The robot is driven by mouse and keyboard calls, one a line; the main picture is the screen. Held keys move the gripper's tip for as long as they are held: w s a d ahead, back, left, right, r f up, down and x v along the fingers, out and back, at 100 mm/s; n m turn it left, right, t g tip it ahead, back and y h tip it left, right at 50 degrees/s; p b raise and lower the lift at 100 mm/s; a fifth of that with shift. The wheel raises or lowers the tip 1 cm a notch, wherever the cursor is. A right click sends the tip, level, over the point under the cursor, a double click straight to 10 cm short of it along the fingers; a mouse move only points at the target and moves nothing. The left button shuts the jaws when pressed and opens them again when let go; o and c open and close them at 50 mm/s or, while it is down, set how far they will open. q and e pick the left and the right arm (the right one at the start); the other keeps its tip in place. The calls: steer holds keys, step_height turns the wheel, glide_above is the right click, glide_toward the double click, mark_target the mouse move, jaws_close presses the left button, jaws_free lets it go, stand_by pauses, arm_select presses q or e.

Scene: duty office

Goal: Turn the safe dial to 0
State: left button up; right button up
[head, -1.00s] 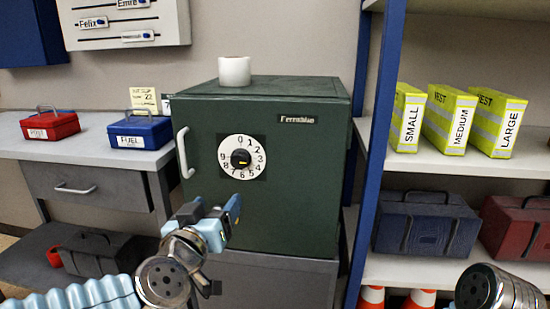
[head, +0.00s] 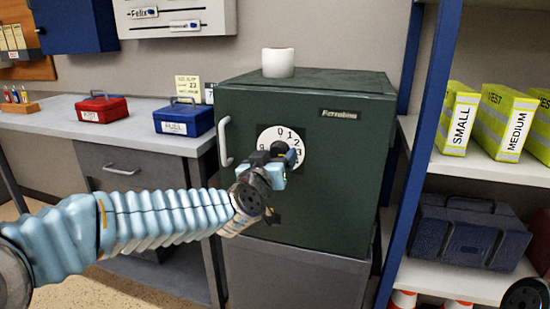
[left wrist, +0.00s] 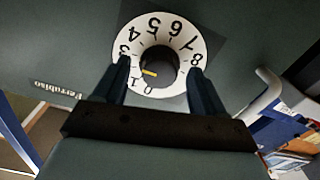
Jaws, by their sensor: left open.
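The dark green safe (head: 350,200) stands on a grey cabinet. Its round white dial (head: 264,138) has black digits and is partly covered by my left gripper (head: 278,160) in the head view. In the left wrist view the dial face (left wrist: 176,28) appears upside down, with a black knob (left wrist: 160,62) at its centre. A yellow mark on the knob points low and left, near the 1. My left gripper (left wrist: 160,70) is open, its fingers on either side of the knob, with visible gaps. Some digits are hidden behind the fingers. My right gripper's fingers are not in view.
The safe's pale handle (head: 225,142) is left of the dial. A white roll (head: 278,63) sits on top. A blue box (head: 186,120) and red box (head: 102,108) are on the desk. A blue shelf post (head: 425,140) stands to the right.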

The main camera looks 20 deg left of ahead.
arm_select(q)
steer(key=c, duration=1.1)
steer(key=shift+o, duration=0.2)
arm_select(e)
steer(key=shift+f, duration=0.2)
